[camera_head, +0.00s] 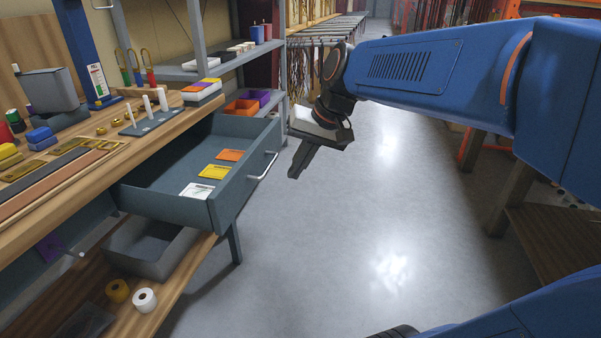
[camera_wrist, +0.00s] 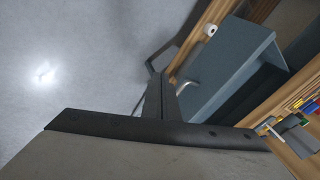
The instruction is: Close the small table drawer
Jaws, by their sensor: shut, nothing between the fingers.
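The small table drawer (camera_head: 243,191) is a grey-blue drawer pulled out from under the wooden workbench. It holds a white card, a yellow card and an orange card. Its light bar handle (camera_head: 264,166) is on the front face, towards the right. My gripper (camera_head: 294,175) is shut and empty, in the air to the right of the drawer front, apart from the handle in the picture. In the wrist view my shut gripper (camera_wrist: 155,72) points towards the drawer (camera_wrist: 235,65), and the handle (camera_wrist: 183,87) shows just beside the fingers. Whether they touch there is hard to tell.
The workbench top (camera_head: 95,165) carries a pegged block, rings and small blocks. A lower shelf (camera_head: 165,290) holds a grey bin (camera_head: 150,262) and two rolls. A metal rack (camera_head: 200,70) stands behind. The grey floor (camera_head: 350,230) right of the drawer is clear.

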